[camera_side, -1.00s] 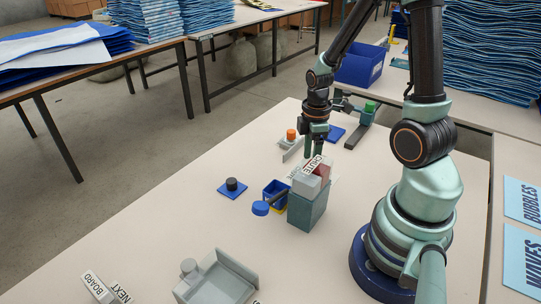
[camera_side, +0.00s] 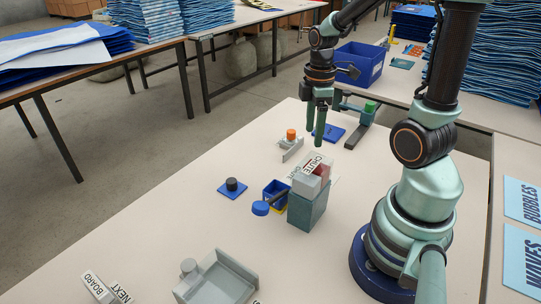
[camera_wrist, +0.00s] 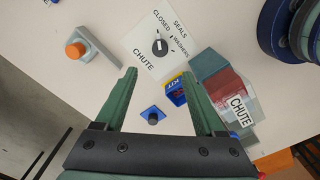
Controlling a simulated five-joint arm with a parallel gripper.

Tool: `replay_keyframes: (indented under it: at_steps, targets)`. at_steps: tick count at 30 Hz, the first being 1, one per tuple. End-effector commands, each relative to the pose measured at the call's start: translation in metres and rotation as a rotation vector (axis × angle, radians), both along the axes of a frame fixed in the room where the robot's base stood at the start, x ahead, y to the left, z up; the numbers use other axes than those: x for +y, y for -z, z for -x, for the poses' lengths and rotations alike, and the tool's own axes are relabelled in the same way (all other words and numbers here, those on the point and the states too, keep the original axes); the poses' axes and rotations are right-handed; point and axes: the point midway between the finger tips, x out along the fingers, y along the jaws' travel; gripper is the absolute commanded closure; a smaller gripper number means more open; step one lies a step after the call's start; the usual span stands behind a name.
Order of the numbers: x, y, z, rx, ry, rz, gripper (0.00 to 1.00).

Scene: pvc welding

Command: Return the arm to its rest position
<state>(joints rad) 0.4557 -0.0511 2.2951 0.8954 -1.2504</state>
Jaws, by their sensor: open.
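My gripper (camera_side: 316,122) hangs in the air above the table, behind the chute block (camera_side: 307,208). Its two green fingers point down, stand apart and have nothing between them. In the wrist view, my gripper (camera_wrist: 160,80) is open, with bare tabletop and a small blue plate with a black knob (camera_wrist: 152,114) below the gap. The chute block (camera_wrist: 225,88) is grey-green with a red part and a CHUTE label. A white CHUTE panel (camera_wrist: 143,48) with a dial lies beyond the fingertips.
A blue bin (camera_side: 275,190) stands beside the chute block. An orange knob on a grey bracket (camera_side: 291,140) and a green-topped post (camera_side: 369,108) are farther back. A grey tray (camera_side: 222,280) and a NEXT BOARD sign (camera_side: 98,287) lie at the front. Open table lies at left.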

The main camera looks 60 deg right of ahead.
Motion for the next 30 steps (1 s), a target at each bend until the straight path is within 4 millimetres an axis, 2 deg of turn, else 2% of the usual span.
replay_keyframes:
  at_steps: [5, 12, 18, 23, 30]
  targets:
    - [0.019, -0.020, -0.009, -0.071, 0.100, 0.025, 0.29]
    - [0.078, -0.071, -0.021, -0.293, 0.430, -0.011, 0.29]
    - [0.117, -0.100, -0.017, -0.423, 0.662, -0.125, 0.29]
    - [0.131, -0.110, -0.014, -0.460, 0.756, -0.187, 0.29]
    - [0.133, -0.111, -0.013, -0.464, 0.780, -0.198, 0.29]
